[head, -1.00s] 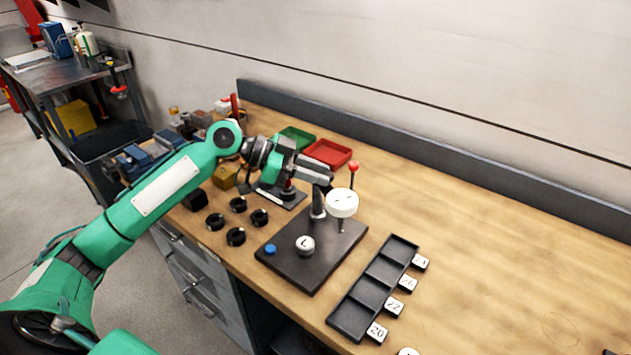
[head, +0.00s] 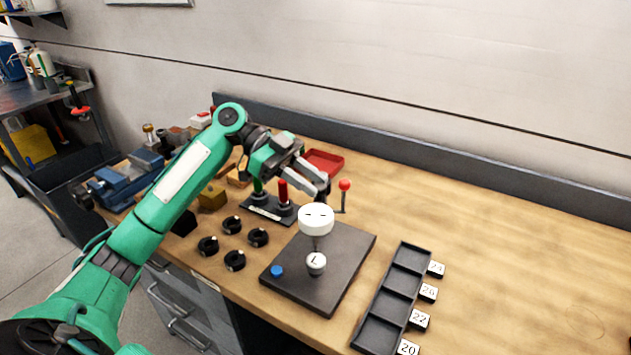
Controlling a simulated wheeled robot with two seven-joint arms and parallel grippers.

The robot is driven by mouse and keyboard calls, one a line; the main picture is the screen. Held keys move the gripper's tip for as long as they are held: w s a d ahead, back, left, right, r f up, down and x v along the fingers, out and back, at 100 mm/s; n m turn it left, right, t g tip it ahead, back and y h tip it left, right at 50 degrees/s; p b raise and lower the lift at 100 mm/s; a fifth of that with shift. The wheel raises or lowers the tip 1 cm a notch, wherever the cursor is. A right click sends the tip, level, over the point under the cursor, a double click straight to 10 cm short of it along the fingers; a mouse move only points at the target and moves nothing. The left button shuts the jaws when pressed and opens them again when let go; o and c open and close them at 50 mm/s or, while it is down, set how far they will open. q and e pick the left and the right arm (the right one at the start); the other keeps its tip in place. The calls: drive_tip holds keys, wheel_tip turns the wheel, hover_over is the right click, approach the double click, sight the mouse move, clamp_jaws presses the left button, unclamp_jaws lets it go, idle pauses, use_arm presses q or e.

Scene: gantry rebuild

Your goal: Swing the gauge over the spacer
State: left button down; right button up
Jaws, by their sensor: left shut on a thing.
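The gauge (head: 316,219), a white round dial with a thin stem pointing down, hangs above the dark base plate (head: 345,262). In the picture its stem lines up with the spacer (head: 316,264), a short pale cylinder marked "L" standing on the plate. I cannot tell whether the stem tip touches the spacer. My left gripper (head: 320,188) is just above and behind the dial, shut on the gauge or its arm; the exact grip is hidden. A red-knobbed lever (head: 344,186) rises to the right of the gauge. My right gripper is not in view.
A blue button (head: 276,271) is on the plate's left corner. Several black rings (head: 233,260) lie to the left. A black compartment tray (head: 380,333) with number tags stands at right. A red tray (head: 323,163) is behind. The bench's right side is clear.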

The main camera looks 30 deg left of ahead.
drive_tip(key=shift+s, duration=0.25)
use_arm(q)
drive_tip(key=c, duration=1.2)
unclamp_jaws()
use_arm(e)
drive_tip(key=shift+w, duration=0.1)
use_arm(q)
drive_tip(key=b+v, duration=0.2)
drive_tip(key=v, duration=1.2)
drive_tip(key=shift+w, duration=0.15)
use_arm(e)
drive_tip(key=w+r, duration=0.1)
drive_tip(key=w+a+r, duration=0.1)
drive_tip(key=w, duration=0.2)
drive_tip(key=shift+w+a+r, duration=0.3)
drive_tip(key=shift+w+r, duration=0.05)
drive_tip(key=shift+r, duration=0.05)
